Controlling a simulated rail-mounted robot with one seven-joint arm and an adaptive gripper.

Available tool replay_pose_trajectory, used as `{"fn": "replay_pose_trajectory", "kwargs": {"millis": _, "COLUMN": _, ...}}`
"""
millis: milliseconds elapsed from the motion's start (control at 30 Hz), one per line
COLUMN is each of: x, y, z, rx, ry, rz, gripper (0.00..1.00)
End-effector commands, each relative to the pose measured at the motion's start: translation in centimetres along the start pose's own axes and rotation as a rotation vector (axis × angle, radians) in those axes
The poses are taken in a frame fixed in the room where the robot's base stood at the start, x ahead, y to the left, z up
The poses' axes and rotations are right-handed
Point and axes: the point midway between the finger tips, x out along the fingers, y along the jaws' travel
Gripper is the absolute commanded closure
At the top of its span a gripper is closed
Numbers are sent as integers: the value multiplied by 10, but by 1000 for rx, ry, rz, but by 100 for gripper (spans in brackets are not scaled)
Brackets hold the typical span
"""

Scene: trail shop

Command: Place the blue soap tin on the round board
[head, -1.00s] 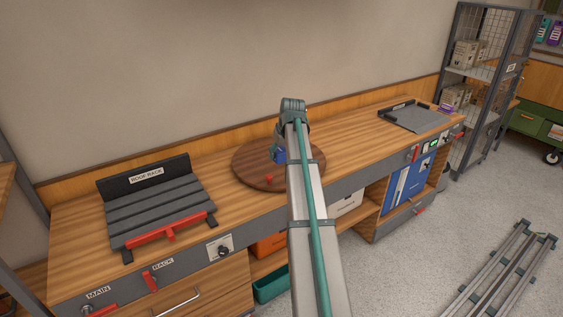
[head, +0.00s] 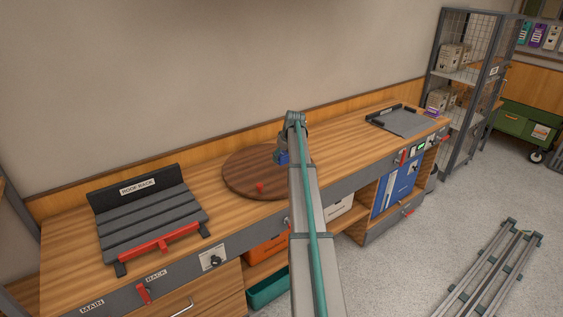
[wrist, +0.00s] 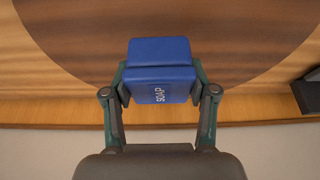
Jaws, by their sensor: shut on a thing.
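The blue soap tin (wrist: 160,60), marked SOAP, is between the two fingers of my gripper (wrist: 160,82) in the wrist view. The gripper is shut on it. The round board (wrist: 60,40) is dark wood and lies behind the tin in that view. In the head view, the round board (head: 238,178) lies on the bench, with a small red knob (head: 260,188) near its front edge. A small part of the tin (head: 282,157) shows beside my arm, in front of the board's right side. My arm hides the rest; the tin's height over the board is unclear.
The wooden bench (head: 345,138) has clear top to the board's right. A roof rack stand (head: 150,215) with a red bar is at its left. A grey tray (head: 402,122) lies at its right end. A wall stands behind the bench; a wire cage shelf (head: 465,75) is beyond.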

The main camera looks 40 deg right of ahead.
Motion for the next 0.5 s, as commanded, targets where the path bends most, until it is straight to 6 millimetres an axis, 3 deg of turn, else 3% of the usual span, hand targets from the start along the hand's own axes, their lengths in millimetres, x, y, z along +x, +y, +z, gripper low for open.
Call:
{"fn": "replay_pose_trajectory", "kwargs": {"millis": 367, "x": 27, "y": 12, "z": -6, "rx": 0, "ry": -1, "rz": -1, "gripper": 80}}
{"fn": "replay_pose_trajectory", "kwargs": {"millis": 500, "x": 43, "y": 11, "z": 2, "rx": 1, "ry": -2, "rz": -1, "gripper": 80}}
